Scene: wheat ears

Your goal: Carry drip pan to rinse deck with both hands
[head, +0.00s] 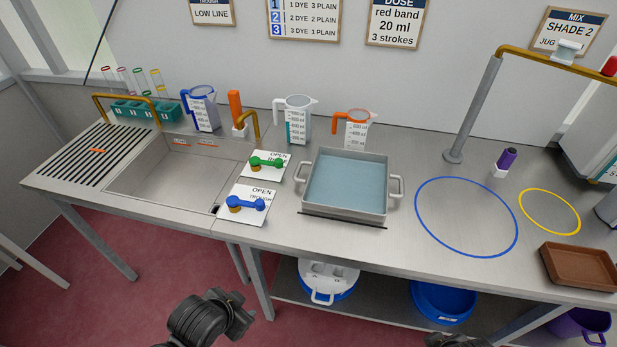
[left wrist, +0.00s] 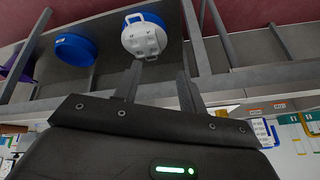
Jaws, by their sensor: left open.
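The drip pan appears to be the grey square two-handled pan (head: 346,211) on the bench, with blue-grey liquid or a blue-grey floor inside. Its handles stick out left and right. The rinse deck is probably the black-slatted surface (head: 80,160) left of the sink; a small orange mark lies on it. My left gripper (head: 238,303) is low in front of the bench, apart from the pan. In the left wrist view my left gripper (left wrist: 160,70) has its fingers apart with nothing between them. Only a dark sliver, likely my right gripper, shows at the bottom edge.
A sink (head: 165,178) and two valve plates with green (head: 267,162) and blue (head: 246,203) levers lie between slats and pan. Jugs (head: 297,118) stand behind. A blue ring (head: 466,254) and brown tray (head: 578,268) are to the right. Tubs (head: 443,300) sit on the lower shelf.

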